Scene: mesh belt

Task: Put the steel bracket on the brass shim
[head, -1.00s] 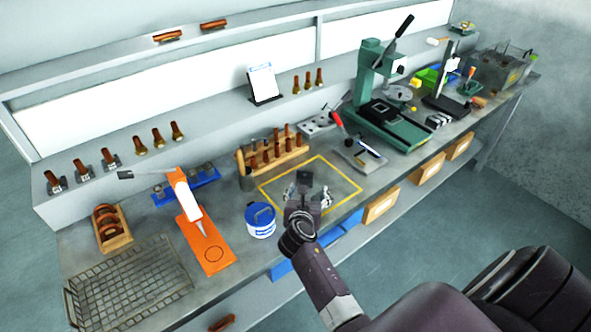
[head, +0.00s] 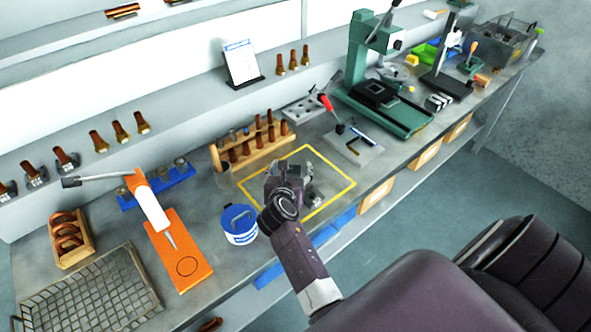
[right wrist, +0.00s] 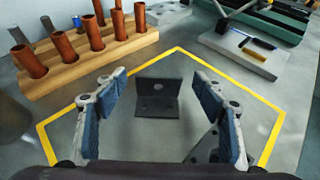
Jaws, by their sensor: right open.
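The steel bracket (right wrist: 158,98) is a dark grey L-shaped plate with a hole in its foot. It stands on the bench inside the yellow outline in the right wrist view. My right gripper (right wrist: 160,84) is open, with one blue-padded finger on each side of the bracket and a gap to it on both sides. In the head view my right gripper (head: 288,172) is over the yellow square and hides most of the bracket. A grey holed part (right wrist: 204,146) lies partly behind the right finger. I cannot make out the brass shim for certain. My left gripper is not in view.
A wooden rack (head: 252,150) with brown cylinders stands just behind the yellow outline (head: 330,210). A blue-lidded tub (head: 239,226) is close on the left. The bench's front edge is near.

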